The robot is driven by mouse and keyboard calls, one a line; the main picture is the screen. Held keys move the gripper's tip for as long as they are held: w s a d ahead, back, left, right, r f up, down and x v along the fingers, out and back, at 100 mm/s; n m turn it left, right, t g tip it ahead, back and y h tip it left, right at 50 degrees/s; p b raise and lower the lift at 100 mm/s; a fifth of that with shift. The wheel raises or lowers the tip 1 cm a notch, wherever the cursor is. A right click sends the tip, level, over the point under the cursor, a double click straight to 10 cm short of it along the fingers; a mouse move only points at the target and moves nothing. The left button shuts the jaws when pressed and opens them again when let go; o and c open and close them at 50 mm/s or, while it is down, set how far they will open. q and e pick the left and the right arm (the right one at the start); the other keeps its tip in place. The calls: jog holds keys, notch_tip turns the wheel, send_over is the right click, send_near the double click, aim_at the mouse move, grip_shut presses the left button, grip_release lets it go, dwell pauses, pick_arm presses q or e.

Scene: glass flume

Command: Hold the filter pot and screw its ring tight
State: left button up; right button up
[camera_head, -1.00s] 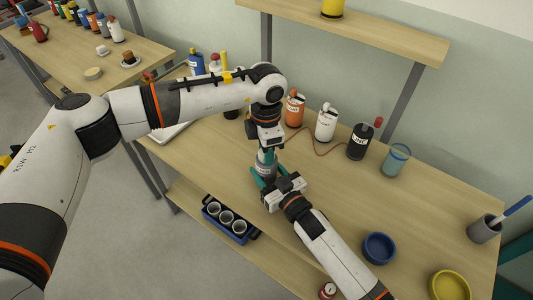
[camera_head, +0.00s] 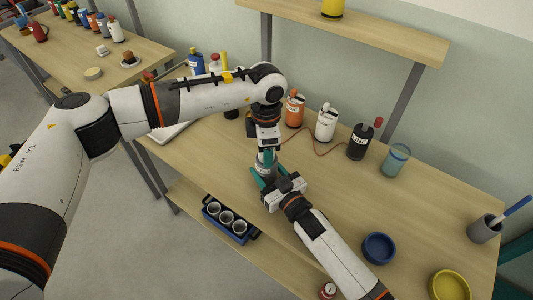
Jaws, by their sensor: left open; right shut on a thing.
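The small grey filter pot (camera_head: 264,170) stands on the wooden bench in the middle of the view. My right gripper (camera_head: 264,177) comes from the lower right and is shut on the pot's body with its teal fingers. My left gripper (camera_head: 266,156) points straight down over the top of the pot. It is open, with its teal fingers at the pot's upper end. The ring is largely hidden by the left fingers, and I cannot tell whether they touch it.
Behind the grippers stand an orange bottle (camera_head: 294,110), a white bottle (camera_head: 326,123), a black bottle (camera_head: 359,142) and a glass beaker (camera_head: 396,160). A blue bowl (camera_head: 379,248) and a yellow bowl (camera_head: 450,285) sit at the right. The bench between is free.

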pick_arm(q)
jog(key=shift+r, duration=0.1)
jog(key=shift+r, duration=2.9)
pick_arm(e)
jog(key=o, duration=1.1)
